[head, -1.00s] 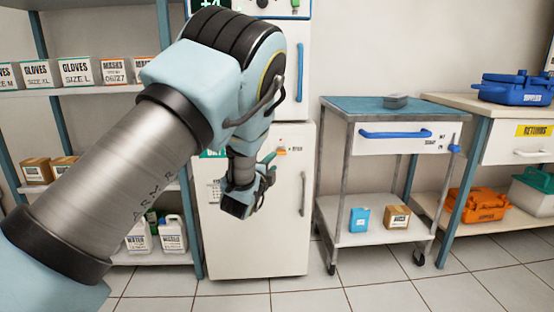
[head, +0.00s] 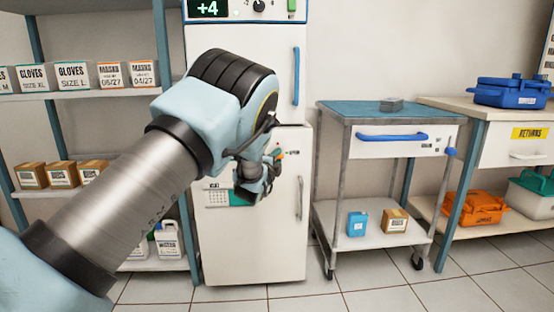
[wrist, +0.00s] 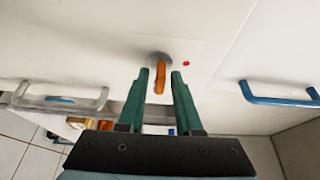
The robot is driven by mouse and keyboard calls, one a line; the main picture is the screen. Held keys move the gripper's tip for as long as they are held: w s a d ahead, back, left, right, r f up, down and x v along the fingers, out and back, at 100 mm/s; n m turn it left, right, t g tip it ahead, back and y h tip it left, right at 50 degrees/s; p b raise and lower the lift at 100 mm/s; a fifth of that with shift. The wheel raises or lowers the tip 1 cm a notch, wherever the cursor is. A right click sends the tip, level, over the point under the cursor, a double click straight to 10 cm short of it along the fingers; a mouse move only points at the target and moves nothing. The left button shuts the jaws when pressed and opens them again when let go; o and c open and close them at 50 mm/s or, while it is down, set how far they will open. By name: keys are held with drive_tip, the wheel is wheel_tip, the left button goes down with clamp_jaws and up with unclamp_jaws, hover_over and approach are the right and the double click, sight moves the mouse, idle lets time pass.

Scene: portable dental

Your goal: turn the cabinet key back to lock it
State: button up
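The white cabinet (head: 250,240) stands below a white unit in the head view. In the wrist view its door face (wrist: 80,40) fills the upper left. The orange key (wrist: 160,80) sticks out of a round grey lock (wrist: 158,58) in that face, with a red dot (wrist: 186,63) beside the lock. My gripper (wrist: 162,75) is open, its two green fingers on either side of the key. In the head view my gripper (head: 266,172) is before the cabinet's upper part, partly hidden by my arm.
The cabinet's grey handle (head: 299,197) and the upper unit's blue handle (head: 296,76) are near. A shelf rack (head: 80,95) with boxes stands left. A steel trolley (head: 385,112) stands right, beside a counter (head: 480,103). Floor in front is open.

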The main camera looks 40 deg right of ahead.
clamp_jaws()
drive_tip(key=shift+f, duration=0.1)
idle(0.4)
drive_tip(key=n+b, duration=0.2)
drive_tip(key=b, duration=0.1)
drive_tip(key=shift+f+n+t+h, duration=0.25)
drive_tip(key=shift+n+t+h, duration=0.05)
drive_tip(key=shift+t+h, duration=0.1)
drive_tip(key=n+t+b, duration=0.1)
drive_tip(key=n+b, duration=0.3)
drive_tip(key=shift+f+n+t+h, duration=0.1)
drive_tip(key=shift+n+t+h, duration=0.3)
drive_tip(key=n+t+b, duration=0.1)
drive_tip(key=n+b, duration=0.1)
drive_tip(key=n, duration=0.1)
drive_tip(key=n+t+b, duration=0.2)
drive_tip(key=n, duration=0.2)
drive_tip(key=shift+s+d+y, duration=0.1)
drive_tip(key=shift+y, duration=0.2)
drive_tip(key=n+t+y+b, duration=0.1)
drive_tip(key=n, duration=0.3)
drive_tip(key=n+t+y+b, duration=0.1)
drive_tip(key=n+t, duration=0.1)
drive_tip(key=n, duration=0.2)
drive_tip(key=shift+s+d+y+b, duration=0.1)
drive_tip(key=shift+y+b, duration=0.2)
drive_tip(key=shift+y, duration=0.1)
